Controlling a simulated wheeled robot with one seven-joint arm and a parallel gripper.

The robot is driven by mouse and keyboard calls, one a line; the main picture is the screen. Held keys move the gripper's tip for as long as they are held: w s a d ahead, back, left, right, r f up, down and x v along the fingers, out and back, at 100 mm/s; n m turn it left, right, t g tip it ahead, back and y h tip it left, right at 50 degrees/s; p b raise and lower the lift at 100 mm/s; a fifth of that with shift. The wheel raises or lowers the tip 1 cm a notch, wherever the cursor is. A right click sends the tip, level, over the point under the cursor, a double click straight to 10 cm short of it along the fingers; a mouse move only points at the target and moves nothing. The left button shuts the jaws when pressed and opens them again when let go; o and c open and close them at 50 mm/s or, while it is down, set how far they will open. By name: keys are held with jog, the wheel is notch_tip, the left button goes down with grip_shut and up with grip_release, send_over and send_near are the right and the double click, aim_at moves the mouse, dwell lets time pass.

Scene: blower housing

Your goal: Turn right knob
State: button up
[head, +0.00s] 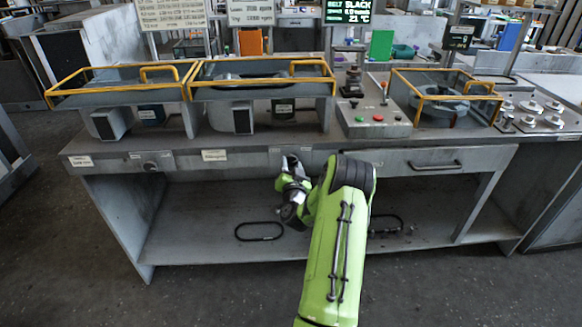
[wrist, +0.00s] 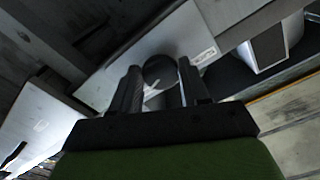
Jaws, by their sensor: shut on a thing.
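The right knob (wrist: 160,72) is dark and round with a pale pointer mark, on the grey front panel in the wrist view. My gripper (wrist: 158,78) has one finger on each side of it and is shut on it. In the head view my gripper (head: 288,163) reaches the bench's front panel near its middle, and it hides the right knob there. Another knob (head: 150,166) sits on the panel at the left, away from my gripper.
The bench (head: 230,163) has a drawer handle (head: 435,165) to the right of my arm. Yellow-framed guards (head: 262,80) stand on top, with a button box (head: 373,120) beside them. Black belt loops (head: 259,231) lie on the lower shelf.

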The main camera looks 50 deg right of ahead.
jog(key=m, duration=0.4)
jog(key=shift+r+m+p, duration=0.1)
jog(key=shift+m+p, duration=0.2)
jog(key=shift+p, duration=0.05)
jog(key=m, duration=0.4)
jog(key=shift+m+p, duration=0.3)
jog(key=shift+p, duration=0.1)
jog(key=o, duration=1.1)
jog(key=shift+c, duration=0.2)
